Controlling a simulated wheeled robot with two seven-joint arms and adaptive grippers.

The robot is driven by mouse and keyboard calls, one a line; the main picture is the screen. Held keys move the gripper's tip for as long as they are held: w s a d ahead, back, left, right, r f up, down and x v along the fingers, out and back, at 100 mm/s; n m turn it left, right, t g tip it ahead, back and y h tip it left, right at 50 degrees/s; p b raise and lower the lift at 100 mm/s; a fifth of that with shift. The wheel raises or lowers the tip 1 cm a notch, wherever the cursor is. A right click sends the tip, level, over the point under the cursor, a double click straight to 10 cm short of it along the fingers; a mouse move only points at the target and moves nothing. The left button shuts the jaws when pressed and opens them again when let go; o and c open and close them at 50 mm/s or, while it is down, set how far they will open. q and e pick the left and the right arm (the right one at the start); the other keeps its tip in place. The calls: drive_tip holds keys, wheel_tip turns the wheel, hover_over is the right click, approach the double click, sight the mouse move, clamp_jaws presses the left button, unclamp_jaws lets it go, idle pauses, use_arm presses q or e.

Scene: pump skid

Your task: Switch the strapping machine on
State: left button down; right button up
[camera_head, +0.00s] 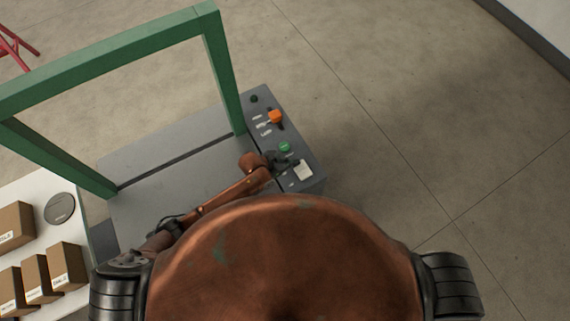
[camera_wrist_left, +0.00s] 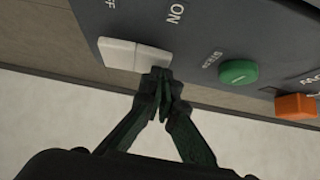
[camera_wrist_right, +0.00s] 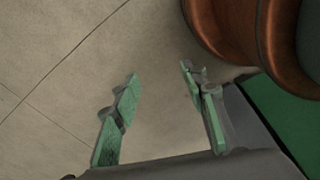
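The strapping machine has a grey top (camera_head: 165,190), a green arch (camera_head: 221,75) and a dark control panel (camera_head: 262,105). A white rocker switch (camera_head: 303,171) sits at the panel's near end. In the left wrist view the rocker (camera_wrist_left: 120,52) lies between the OFF and ON labels. My left gripper (camera_head: 279,160) is over the panel by the rocker. Its fingertips (camera_wrist_left: 160,76) are together, overlapping the rocker's ON-side edge in the left wrist view; I cannot tell whether they touch it. My right gripper (camera_wrist_right: 160,76) is open and empty above the floor.
A green button (camera_head: 285,147) labelled STRAP and an orange control (camera_head: 275,117) are beside the rocker. A dark button (camera_head: 254,99) sits at the panel's far end. Cardboard boxes (camera_head: 67,265) stand on a white surface at the left. The floor right of the machine is clear.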

use_arm(q)
drive_tip(key=shift+w+f, duration=0.2)
drive_tip(key=shift+f, duration=0.1)
drive_tip(key=shift+r, duration=0.1)
drive_tip(key=shift+s+r, duration=0.1)
drive_tip(key=shift+s+d+r+p, duration=0.1)
drive_tip(key=shift+s+p, duration=0.05)
drive_tip(key=shift+p, duration=0.15)
drive_tip(key=shift+s+d+r+p, duration=0.15)
drive_tip(key=shift+s+r+p, duration=0.05)
drive_tip(key=shift+s+p, duration=0.15)
use_arm(e)
drive_tip(key=shift+s+a+r, duration=0.2)
drive_tip(key=shift+s+r, duration=0.05)
drive_tip(key=shift+r, duration=0.25)
